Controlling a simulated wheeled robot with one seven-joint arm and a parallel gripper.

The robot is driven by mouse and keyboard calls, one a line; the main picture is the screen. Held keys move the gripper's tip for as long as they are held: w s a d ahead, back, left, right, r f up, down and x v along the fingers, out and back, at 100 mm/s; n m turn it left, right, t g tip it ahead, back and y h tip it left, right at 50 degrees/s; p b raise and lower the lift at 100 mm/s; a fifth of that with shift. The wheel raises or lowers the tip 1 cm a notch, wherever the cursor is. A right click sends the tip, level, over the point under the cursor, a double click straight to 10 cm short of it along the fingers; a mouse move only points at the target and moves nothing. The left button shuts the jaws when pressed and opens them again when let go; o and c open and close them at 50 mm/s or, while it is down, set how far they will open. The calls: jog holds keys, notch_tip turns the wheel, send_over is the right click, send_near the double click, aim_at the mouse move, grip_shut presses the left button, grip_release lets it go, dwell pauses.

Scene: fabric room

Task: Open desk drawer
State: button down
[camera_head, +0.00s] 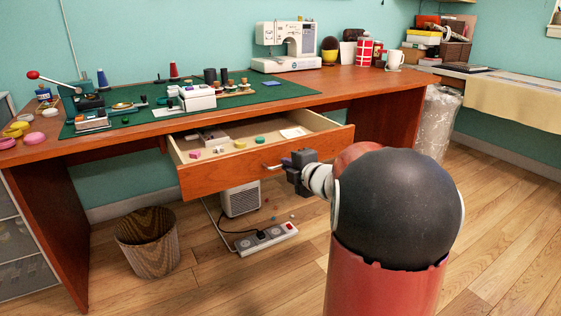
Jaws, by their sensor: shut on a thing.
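The wooden desk (375,83) spans the view, and its drawer (222,178) is pulled out under the top. Inside the drawer lie small colored pieces, a grey-white box and a white card. A metal bar handle (270,167) is on the drawer front. My gripper (286,163) is at the right end of this handle and is shut on it. My arm comes from the lower right and hides the floor behind it. The fingertips are small and partly hidden by the gripper body.
A sewing machine (290,46) and a green mat (230,97) with sewing items are on the desk. A clear plastic-wrapped bin (437,122) stands right of the desk. Wooden floor is open at right.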

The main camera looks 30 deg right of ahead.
jog(key=shift+s, duration=0.65)
jog(key=c, duration=1.5)
grip_release()
jog(key=shift+c, duration=0.2)
jog(key=v, duration=0.7)
jog(key=shift+s+p, duration=0.3)
jog(key=shift+s, duration=0.1)
jog(key=shift+r, duration=0.15)
